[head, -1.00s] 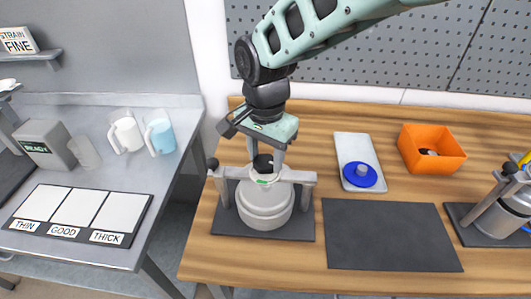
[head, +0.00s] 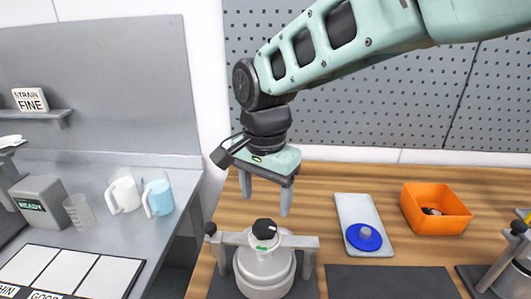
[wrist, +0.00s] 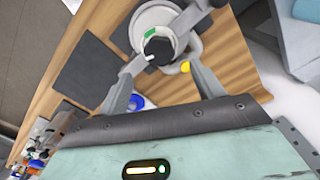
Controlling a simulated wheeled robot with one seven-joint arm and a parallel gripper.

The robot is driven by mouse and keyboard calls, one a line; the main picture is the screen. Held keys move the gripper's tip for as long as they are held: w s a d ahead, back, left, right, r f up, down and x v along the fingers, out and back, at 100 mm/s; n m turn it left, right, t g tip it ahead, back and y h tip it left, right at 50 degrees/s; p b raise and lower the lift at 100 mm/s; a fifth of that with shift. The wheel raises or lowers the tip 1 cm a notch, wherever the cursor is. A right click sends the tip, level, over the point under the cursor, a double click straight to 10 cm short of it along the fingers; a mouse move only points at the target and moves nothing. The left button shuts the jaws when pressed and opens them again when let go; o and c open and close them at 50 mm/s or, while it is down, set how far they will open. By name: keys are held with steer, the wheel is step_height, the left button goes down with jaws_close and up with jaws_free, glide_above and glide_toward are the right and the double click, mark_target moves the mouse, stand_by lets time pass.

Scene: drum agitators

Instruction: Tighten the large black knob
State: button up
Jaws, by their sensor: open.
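The large black knob (head: 264,229) sits on top of a grey drum (head: 264,268), at the middle of a grey clamp bar (head: 298,241) that spans the drum. A white mark and a green patch show near the knob. My gripper (head: 265,206) is open and empty above the knob, its two fingers pointing down and apart. In the wrist view the knob (wrist: 159,50) lies beyond the fingertips, between the two fingers (wrist: 165,80) in the picture, and nothing touches it.
A white tray (head: 354,211) with a blue disc (head: 364,237) and an orange bin (head: 436,209) stand to the right on the wooden table. A dark mat (head: 390,283) lies in front. Another drum unit (head: 513,271) is at the right edge. Mugs (head: 158,195) stand on the left bench.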

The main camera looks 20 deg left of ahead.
step_height(320, 180, up, 11)
steer(key=b, duration=0.1)
steer(key=shift+r, duration=0.1)
